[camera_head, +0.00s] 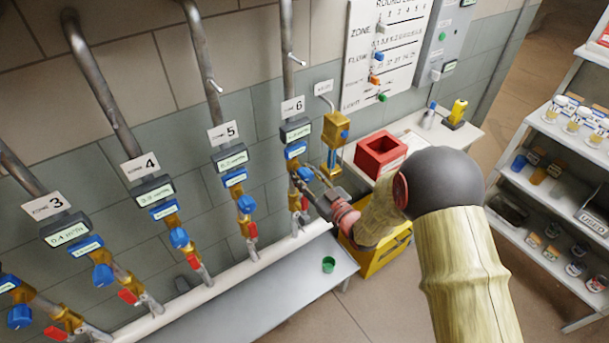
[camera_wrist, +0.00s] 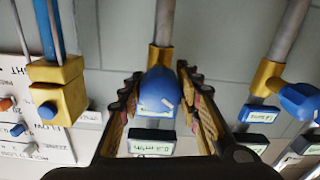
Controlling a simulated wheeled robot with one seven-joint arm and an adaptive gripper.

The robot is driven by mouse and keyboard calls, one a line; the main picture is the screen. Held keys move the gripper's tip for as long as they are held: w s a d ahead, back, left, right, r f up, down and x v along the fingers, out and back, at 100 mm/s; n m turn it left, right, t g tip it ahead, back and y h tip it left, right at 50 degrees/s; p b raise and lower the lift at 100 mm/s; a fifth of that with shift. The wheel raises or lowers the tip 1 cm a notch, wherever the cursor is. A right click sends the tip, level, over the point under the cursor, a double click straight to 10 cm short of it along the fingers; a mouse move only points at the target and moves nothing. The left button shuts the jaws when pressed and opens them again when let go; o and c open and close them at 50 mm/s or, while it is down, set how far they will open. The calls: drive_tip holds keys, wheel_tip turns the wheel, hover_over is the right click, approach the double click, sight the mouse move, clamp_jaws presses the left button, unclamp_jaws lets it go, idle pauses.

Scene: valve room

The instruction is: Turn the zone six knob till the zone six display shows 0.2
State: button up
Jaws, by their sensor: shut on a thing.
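The zone six pipe carries a "ZONE 6" sign (camera_head: 292,106) above its dark display (camera_head: 295,131). The display also shows in the wrist view (camera_wrist: 153,143); its digits look like 0.2 m³/h, but the first decimal is too blurred to be sure. The blue zone six knob (camera_wrist: 161,92) sits between my two fingers in the wrist view, under the brass fitting. My gripper (camera_head: 308,181) reaches the zone six pipe from the right and is shut on this knob. In the head view the gripper mostly hides the knob.
Zone five's blue knob (camera_head: 246,204) stands left of zone six. A brass box (camera_head: 336,128) on a pipe stands close on the right. A red bin (camera_head: 380,153) is on the bench, with a yellow crate (camera_head: 375,262) below. A green cup (camera_head: 328,264) stands on the low shelf.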

drive_tip(key=shift+c, duration=0.9)
drive_tip(key=shift+m, duration=1.9)
drive_tip(key=o, duration=1.2)
drive_tip(key=v, duration=1.2)
